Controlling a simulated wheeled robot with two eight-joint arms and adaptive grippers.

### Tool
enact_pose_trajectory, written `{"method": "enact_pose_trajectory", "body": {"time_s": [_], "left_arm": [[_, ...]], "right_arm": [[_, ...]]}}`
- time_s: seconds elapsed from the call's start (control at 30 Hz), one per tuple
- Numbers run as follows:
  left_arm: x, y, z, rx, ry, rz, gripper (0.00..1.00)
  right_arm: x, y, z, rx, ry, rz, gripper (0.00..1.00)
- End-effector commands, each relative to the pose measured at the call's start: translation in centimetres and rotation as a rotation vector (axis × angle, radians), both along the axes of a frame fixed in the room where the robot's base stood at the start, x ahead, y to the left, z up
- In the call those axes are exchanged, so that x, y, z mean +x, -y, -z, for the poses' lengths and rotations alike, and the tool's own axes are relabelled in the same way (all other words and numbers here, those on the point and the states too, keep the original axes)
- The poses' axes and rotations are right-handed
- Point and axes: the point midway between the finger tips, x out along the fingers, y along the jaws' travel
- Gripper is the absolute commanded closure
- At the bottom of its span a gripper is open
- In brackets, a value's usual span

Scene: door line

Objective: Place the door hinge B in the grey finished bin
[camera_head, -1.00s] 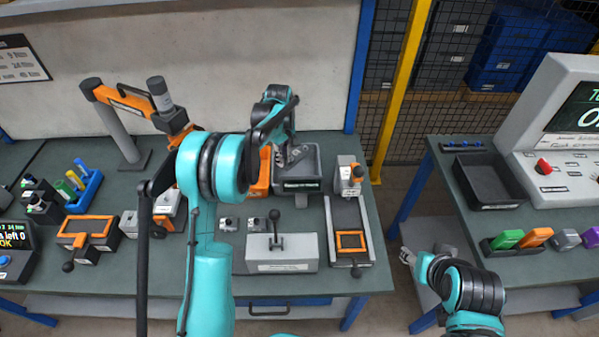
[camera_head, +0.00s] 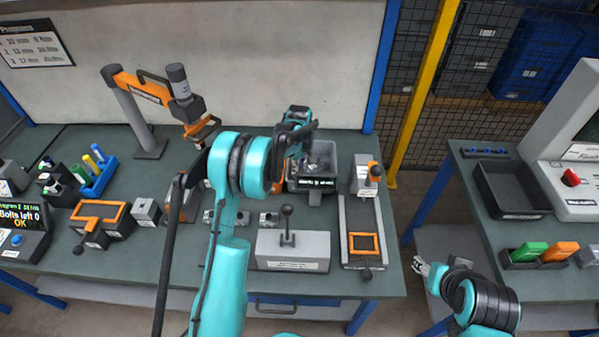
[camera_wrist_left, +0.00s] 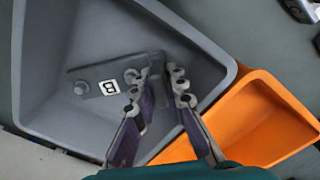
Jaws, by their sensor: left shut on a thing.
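The door hinge B (camera_wrist_left: 110,86) is a dark grey plate with a white "B" label and round knobs. In the left wrist view it is inside the outline of the grey bin (camera_wrist_left: 40,100). My left gripper (camera_wrist_left: 165,78) is shut on the hinge's right end; the fingers hide part of that end. In the head view the grey bin (camera_head: 332,160) stands at the back of the bench with my left gripper (camera_head: 308,152) over it. Whether the hinge touches the bin floor is unclear. My right gripper (camera_head: 420,266) is in the gap between benches, its jaws too small to judge.
An orange bin (camera_wrist_left: 265,120) adjoins the grey bin. A lever fixture (camera_head: 290,248) and a slide fixture with an orange frame (camera_head: 362,243) stand in front. A dark tray (camera_head: 510,188) is on the right bench. A yellow post (camera_head: 422,85) rises behind the gap.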

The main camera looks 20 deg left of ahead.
Motion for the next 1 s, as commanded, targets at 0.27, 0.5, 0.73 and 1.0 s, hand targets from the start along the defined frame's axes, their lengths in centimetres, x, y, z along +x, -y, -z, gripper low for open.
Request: {"method": "enact_pose_trajectory", "body": {"time_s": [0.27, 0.5, 0.73, 1.0], "left_arm": [[0.0, 0.0, 0.2, 0.0, 0.0, 0.0, 0.67], [0.0, 0.0, -0.4, 0.0, 0.0, 0.0, 0.67], [-0.1, 0.0, -4.7, 0.0, 0.0, 0.0, 0.67], [-0.1, 0.0, -10.2, 0.0, 0.0, 0.0, 0.67]], "right_arm": [[0.0, 0.0, 0.1, 0.0, 0.0, 0.0, 0.51], [0.0, 0.0, -0.3, 0.0, 0.0, 0.0, 0.51], [0.0, 0.0, -1.5, 0.0, 0.0, 0.0, 0.51], [0.0, 0.0, -2.8, 0.0, 0.0, 0.0, 0.51]]}}
